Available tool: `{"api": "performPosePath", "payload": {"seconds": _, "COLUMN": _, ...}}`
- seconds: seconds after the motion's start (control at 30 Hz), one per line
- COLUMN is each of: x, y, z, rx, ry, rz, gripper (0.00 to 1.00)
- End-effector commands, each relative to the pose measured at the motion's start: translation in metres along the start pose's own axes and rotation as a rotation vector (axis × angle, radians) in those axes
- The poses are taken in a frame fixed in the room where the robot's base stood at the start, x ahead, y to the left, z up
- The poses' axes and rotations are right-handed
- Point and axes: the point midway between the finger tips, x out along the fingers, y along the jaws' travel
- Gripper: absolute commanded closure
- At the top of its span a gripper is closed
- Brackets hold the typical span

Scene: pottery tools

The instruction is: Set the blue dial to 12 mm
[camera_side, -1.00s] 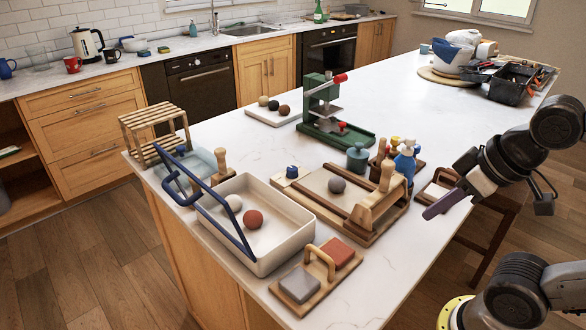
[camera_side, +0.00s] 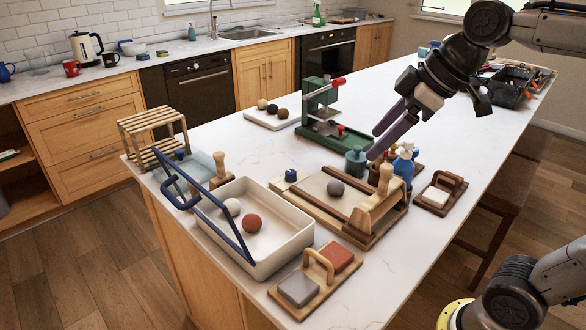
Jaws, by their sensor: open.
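The blue dial (camera_side: 291,175) is a small dark blue knob on a light base, left of the wooden slab board (camera_side: 310,200). Its marks and setting are too small to read. My gripper (camera_side: 373,144) is open and empty, its two long dark fingers pointing down and left. In the picture the fingertips are to the right of the dial and above it, near the teal jar and the spray bottle. The dial is clear of my gripper and nothing hides it.
A teal jar (camera_side: 355,162) and a blue spray bottle (camera_side: 404,168) stand close to my fingers. A green press (camera_side: 320,100) stands behind. A white tray (camera_side: 285,250) with two balls and a blue bar across it lies in front.

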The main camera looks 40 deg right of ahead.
Motion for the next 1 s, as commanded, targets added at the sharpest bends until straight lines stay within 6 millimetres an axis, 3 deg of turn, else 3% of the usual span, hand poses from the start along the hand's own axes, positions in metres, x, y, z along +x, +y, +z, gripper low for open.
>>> {"api": "performPosePath", "payload": {"seconds": 0.1, "x": 0.019, "y": 0.031, "z": -0.041, "rx": -0.055, "ry": -0.009, "rz": -0.030, "gripper": 0.29}}
{"api": "performPosePath", "payload": {"seconds": 0.2, "x": 0.040, "y": 0.057, "z": -0.069, "rx": -0.089, "ry": -0.016, "rz": -0.055, "gripper": 0.29}}
{"api": "performPosePath", "payload": {"seconds": 0.4, "x": 0.100, "y": 0.112, "z": -0.102, "rx": -0.101, "ry": -0.041, "rz": -0.104, "gripper": 0.29}}
{"api": "performPosePath", "payload": {"seconds": 0.53, "x": 0.140, "y": 0.140, "z": -0.103, "rx": -0.060, "ry": -0.071, "rz": -0.131, "gripper": 0.29}}
{"api": "performPosePath", "payload": {"seconds": 0.7, "x": 0.177, "y": 0.157, "z": -0.088, "rx": -0.014, "ry": -0.120, "rz": -0.160, "gripper": 0.29}}
{"api": "performPosePath", "payload": {"seconds": 1.0, "x": 0.206, "y": 0.157, "z": -0.077, "rx": 0.002, "ry": -0.138, "rz": -0.170, "gripper": 0.29}}
